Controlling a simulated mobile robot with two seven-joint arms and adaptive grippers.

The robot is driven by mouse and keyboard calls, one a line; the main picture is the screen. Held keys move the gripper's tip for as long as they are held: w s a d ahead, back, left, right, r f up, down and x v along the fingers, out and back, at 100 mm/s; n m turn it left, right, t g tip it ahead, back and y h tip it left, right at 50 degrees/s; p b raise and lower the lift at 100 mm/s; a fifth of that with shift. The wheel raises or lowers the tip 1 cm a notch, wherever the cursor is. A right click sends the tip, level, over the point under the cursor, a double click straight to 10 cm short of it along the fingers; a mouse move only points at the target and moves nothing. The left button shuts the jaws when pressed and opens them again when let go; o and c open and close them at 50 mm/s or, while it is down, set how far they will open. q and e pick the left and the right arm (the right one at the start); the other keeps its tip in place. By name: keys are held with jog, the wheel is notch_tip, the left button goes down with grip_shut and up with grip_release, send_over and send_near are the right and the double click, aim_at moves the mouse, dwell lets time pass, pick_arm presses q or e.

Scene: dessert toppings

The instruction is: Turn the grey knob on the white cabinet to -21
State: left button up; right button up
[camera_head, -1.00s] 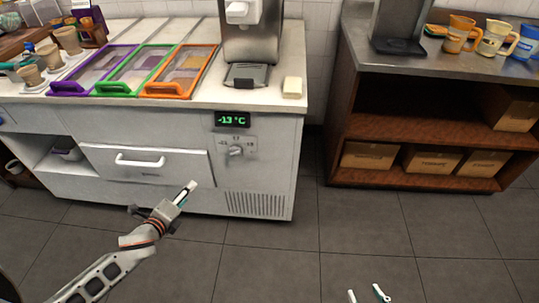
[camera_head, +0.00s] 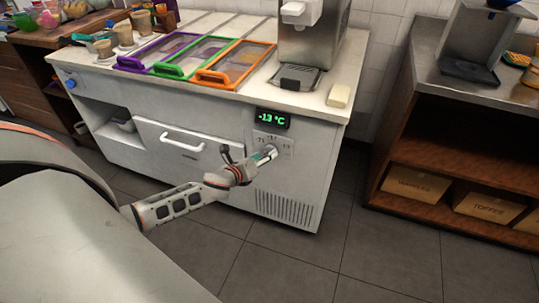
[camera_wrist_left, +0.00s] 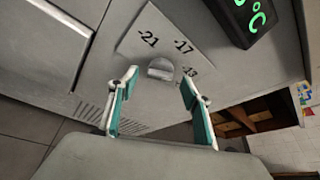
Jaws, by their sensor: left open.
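The grey knob (camera_wrist_left: 161,69) sits on a light dial plate on the front of the white cabinet (camera_head: 284,195). In the left wrist view the plate shows the marks -21, -17 and -13. The green display (camera_head: 272,119) above the dial reads -13 °C. My left gripper (camera_head: 270,153) is at the dial in the head view and partly covers the knob. In the left wrist view my left gripper (camera_wrist_left: 160,97) is open, its teal-padded fingers apart on either side of the knob, with nothing between the pads that I can make out as held. My right gripper is not in view.
A white drawer with a handle (camera_head: 183,142) is left of the dial, and a vent grille (camera_head: 285,207) is below it. Colored-frame lids (camera_head: 235,64) and a dispenser (camera_head: 311,38) are on top. A wooden shelf (camera_head: 448,165) stands right, with floor between.

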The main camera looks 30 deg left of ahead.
pick_arm(q)
jog(key=x, duration=0.3)
jog(key=c, duration=1.1)
jog(key=shift+c, duration=0.2)
jog(key=shift+b, duration=0.35)
